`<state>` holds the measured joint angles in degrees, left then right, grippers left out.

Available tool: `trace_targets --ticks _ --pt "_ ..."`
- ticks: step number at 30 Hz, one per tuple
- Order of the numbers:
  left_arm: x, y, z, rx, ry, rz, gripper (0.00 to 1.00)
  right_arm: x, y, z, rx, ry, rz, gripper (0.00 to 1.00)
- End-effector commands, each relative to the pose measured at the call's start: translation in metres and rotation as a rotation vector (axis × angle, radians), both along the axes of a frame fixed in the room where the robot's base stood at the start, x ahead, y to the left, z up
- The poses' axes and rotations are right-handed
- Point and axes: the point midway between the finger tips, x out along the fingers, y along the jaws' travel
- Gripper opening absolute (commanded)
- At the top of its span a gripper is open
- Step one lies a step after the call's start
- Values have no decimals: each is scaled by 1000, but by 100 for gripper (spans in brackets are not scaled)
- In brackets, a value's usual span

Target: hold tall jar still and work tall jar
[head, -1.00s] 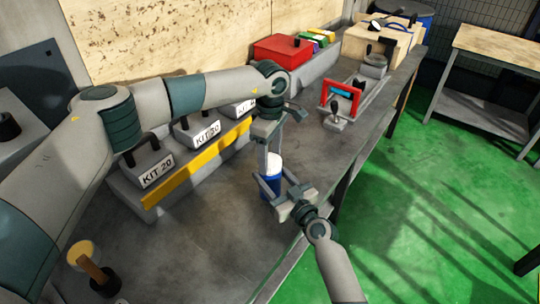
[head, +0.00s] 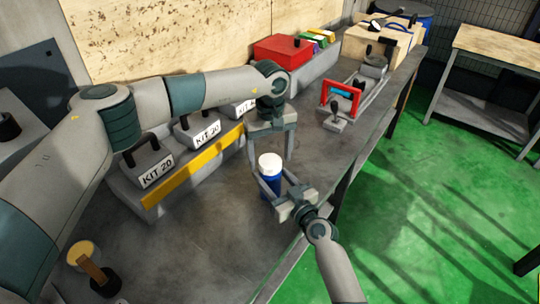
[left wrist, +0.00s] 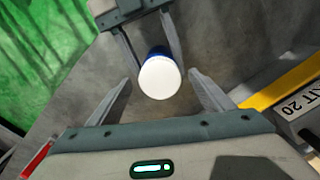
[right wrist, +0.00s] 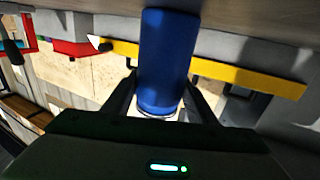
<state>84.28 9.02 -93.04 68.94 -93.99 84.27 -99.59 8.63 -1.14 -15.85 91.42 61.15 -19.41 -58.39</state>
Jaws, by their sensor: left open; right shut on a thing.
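The tall jar (head: 270,174) has a blue body and a white lid and stands upright near the front edge of the bench. My right gripper (head: 272,186) is shut on its blue body from the front right; the right wrist view shows the blue body (right wrist: 166,60) between the fingers (right wrist: 160,100). My left gripper (head: 272,148) is open and points down just behind and above the jar. In the left wrist view the white lid (left wrist: 160,79) lies ahead of the open, empty fingers (left wrist: 158,92), apart from both.
Grey KIT 20 boxes (head: 154,172) with black handles stand behind a yellow strip (head: 190,172) at the back. A red box (head: 283,50) and a red-and-blue frame (head: 341,96) stand farther right. Bench around the jar is clear.

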Motion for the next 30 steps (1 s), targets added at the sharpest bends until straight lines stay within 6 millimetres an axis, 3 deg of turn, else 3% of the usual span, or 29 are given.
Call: trace_targets --ticks 5,16,30 --pt "0 0 6 -1 -1 0 74 0 0 -1 -1 2 0 0" --pt "0 0 42 0 0 1 74 0 0 -1 -1 2 1 0" --pt "0 0 45 0 1 14 70 0 0 -1 -1 2 1 0"
